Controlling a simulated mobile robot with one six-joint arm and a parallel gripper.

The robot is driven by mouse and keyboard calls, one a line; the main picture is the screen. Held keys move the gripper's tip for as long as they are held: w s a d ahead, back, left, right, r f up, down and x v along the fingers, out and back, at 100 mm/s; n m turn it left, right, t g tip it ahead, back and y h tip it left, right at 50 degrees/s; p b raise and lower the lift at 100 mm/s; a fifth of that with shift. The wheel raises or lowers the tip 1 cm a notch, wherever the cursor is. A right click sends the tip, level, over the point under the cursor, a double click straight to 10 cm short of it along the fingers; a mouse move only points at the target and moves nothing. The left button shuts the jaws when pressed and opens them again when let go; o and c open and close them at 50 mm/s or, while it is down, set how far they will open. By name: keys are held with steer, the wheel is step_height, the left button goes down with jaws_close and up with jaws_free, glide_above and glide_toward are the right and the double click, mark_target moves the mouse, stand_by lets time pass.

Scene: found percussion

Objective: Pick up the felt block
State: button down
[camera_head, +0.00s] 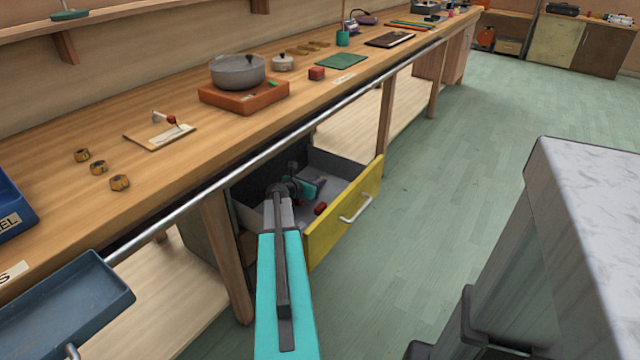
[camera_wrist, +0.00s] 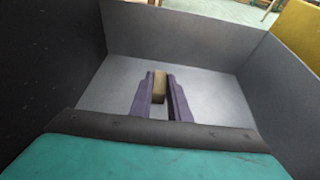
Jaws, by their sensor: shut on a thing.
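My gripper (camera_wrist: 160,90) is inside the open drawer, its two purple-grey fingers shut on a small tan block. This block, which looks like the felt block (camera_wrist: 160,84), sits between the fingers near their tips. In the head view my gripper (camera_head: 319,184) is low in the drawer, and the block cannot be made out there. Whether the block touches the drawer floor is hard to tell.
The drawer (camera_head: 345,212) has a yellow front, a pale handle and grey walls close around my gripper. A small red object (camera_head: 320,208) lies in it near the front. The workbench (camera_head: 225,140) with a metal rail (camera_head: 300,140) is above. Open floor lies right.

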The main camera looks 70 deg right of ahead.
steer(key=shift+r, duration=0.1)
step_height(320, 180, up, 12)
steer(key=p, duration=0.2)
steer(key=w+a, duration=0.2)
steer(key=a, duration=0.6)
steer(key=w+a, duration=0.2)
steer(key=a, duration=0.7)
steer(key=shift+a, duration=0.3)
steer(key=shift+d+r+p, duration=0.1)
steer(key=shift+p, duration=0.3)
stand_by(1.2)
steer(key=s+d+r+p, duration=0.1)
steer(key=d+r+p, duration=0.4)
steer(key=r+p, duration=0.5)
steer(key=s+d+r+p, duration=0.1)
steer(key=d+r+p, duration=0.4)
steer(key=r+p, duration=0.4)
steer(key=s+d+r+p, duration=0.1)
steer(key=d+r+p, duration=0.5)
steer(key=r+p, duration=0.4)
steer(key=shift+s+r+n+t+p, duration=0.3)
steer(key=shift+s+p, duration=0.1)
steer(key=shift+p, duration=2.5)
